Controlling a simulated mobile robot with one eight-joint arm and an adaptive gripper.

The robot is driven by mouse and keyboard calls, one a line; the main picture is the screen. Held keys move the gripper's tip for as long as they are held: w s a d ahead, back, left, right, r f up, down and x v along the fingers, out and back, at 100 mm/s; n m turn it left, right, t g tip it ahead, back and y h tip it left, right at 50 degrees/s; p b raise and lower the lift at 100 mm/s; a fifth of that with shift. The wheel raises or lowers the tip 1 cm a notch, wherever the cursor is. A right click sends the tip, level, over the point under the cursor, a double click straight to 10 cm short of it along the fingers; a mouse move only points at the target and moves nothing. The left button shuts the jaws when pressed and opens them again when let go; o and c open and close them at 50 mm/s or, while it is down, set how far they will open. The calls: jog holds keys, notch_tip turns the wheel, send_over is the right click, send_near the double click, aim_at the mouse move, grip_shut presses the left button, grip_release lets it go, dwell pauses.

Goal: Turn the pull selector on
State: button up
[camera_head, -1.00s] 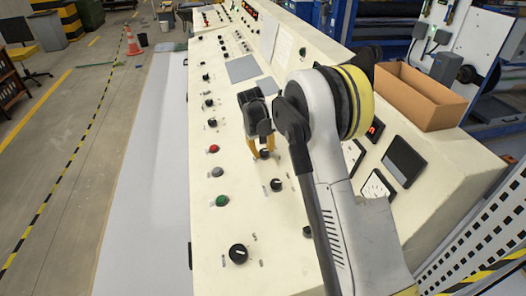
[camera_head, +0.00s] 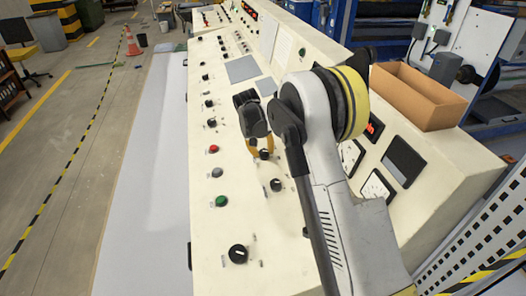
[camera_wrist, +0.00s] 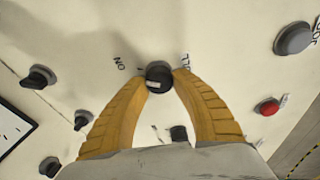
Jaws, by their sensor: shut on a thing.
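The pull selector (camera_wrist: 158,77) is a round black knob on the cream panel, at the upper middle of the wrist view. An "ON" label shows to its left and a partly hidden "PULL" label to its right. My gripper (camera_wrist: 163,72) is shut on it, with a yellow finger on each side of the knob. In the head view the knob (camera_head: 264,154) shows below my gripper's yellow finger, and my arm hides part of the panel around it. The knob's exact angle is hard to tell.
A red button (camera_wrist: 268,106) and a grey button (camera_wrist: 294,39) are to the right in the wrist view. Other black knobs (camera_wrist: 40,77) are to the left. In the head view, a green button (camera_head: 221,201) and an open cardboard box (camera_head: 420,97) are on the console.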

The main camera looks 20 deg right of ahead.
jog(key=o, duration=1.2)
jog(key=v, duration=1.2)
jog(key=shift+d, duration=0.1)
